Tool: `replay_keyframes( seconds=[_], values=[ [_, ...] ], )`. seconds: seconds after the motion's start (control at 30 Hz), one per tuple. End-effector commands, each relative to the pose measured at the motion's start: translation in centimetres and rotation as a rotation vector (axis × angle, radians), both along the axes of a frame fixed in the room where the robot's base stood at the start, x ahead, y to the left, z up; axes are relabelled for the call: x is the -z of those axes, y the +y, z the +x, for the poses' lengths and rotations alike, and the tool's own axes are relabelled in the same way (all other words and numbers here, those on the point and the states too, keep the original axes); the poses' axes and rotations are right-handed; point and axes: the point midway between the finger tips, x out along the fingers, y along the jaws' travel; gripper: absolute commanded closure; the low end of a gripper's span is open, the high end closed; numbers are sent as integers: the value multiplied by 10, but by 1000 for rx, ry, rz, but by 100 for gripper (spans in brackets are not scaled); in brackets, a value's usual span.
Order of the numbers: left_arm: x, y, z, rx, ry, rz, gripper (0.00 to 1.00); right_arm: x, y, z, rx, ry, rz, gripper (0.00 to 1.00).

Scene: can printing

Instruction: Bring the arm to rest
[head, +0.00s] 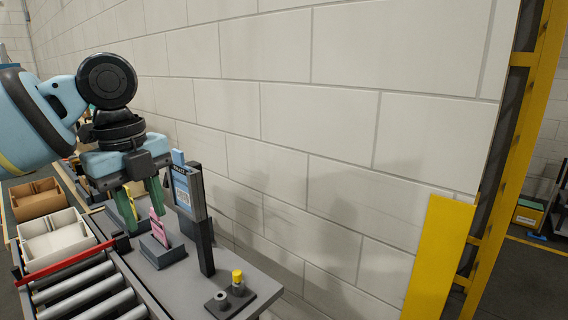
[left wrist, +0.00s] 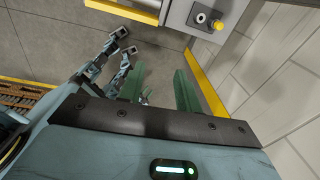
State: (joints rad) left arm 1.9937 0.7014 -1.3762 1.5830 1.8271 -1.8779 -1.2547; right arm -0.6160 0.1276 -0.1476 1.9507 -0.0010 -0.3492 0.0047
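My left gripper (head: 141,215) is at the left of the head view, its two green fingers pointing down and spread apart. In the left wrist view the same fingers (left wrist: 160,90) stand apart with nothing held between them, and bare floor shows beyond. In the head view the fingers overlap the area of a pink card (head: 158,227) in a grey stand (head: 162,250); I see no contact.
A grey table (head: 213,274) carries an upright blue-and-white panel (head: 183,192) on a dark post and a small plate with a yellow-topped piece (head: 238,279). A roller conveyor (head: 85,292) and boxes (head: 55,241) lie left. A block wall and yellow post (head: 437,255) bound the right.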

Motion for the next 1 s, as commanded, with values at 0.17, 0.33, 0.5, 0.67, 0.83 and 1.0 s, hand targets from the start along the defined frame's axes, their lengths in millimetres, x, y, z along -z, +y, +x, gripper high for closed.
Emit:
replay_keyframes(
  seconds=[0.17,0.33,0.5,0.67,0.83,1.0],
  values=[
    [60,-34,20,-53,-17,-74,66,-3,0,5,0,-10,1,64],
    [123,-72,34,-130,-38,-184,66,-1,0,0,0,-2,0,64],
    [181,-108,39,-228,-47,-313,66,0,0,0,0,0,0,64],
    [230,-138,36,-343,-43,-445,66,0,0,0,1,0,-1,64],
    [277,-162,28,-489,-32,-585,66,0,0,0,0,1,0,64],
    [320,-176,15,-657,-16,-717,66,0,0,0,0,1,0,64]
  ],
)
